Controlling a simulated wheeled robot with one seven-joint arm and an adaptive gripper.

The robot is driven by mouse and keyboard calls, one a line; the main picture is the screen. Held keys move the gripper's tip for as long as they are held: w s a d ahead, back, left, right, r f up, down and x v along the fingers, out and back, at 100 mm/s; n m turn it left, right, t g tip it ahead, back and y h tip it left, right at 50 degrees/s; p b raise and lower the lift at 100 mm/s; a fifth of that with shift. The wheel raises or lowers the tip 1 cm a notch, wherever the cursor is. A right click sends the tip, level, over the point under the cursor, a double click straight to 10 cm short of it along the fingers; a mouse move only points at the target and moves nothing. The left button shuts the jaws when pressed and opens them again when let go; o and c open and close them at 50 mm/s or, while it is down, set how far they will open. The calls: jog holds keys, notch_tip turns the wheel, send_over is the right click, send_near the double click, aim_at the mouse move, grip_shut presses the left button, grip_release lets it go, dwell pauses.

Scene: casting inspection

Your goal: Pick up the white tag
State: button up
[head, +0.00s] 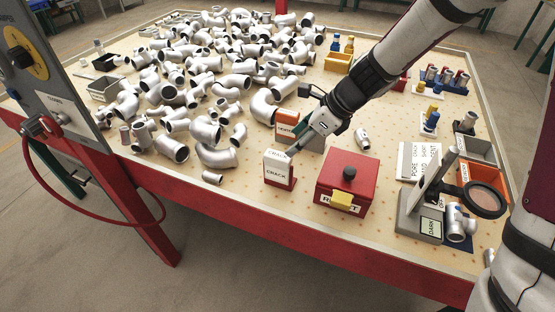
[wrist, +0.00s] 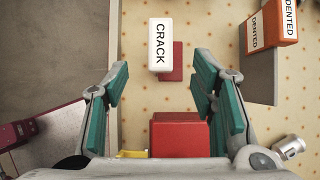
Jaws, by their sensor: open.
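The white tag (head: 277,165), a block lettered CRACK, stands upright on a small red base (head: 283,184) near the table's front edge. In the wrist view the white tag (wrist: 160,45) lies ahead, between the lines of the two fingers, with the red base (wrist: 177,62) partly under it. My gripper (head: 294,150) is just beside the tag's upper right in the head view. In the wrist view my gripper (wrist: 160,85) has its green-padded fingers wide apart, with nothing between them. Contact with the tag does not show.
A red box (head: 346,182) with a black knob stands right of the tag. An orange and white DENTED block (wrist: 273,22) is behind it to the right. Many silver pipe elbows (head: 205,130) crowd the left and back. The table's front edge is close.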

aim_at(281, 156)
jog(key=x, duration=1)
jog(key=shift+f+b, duration=0.15)
jog(key=shift+b, duration=0.15)
jog(key=c, duration=1.1)
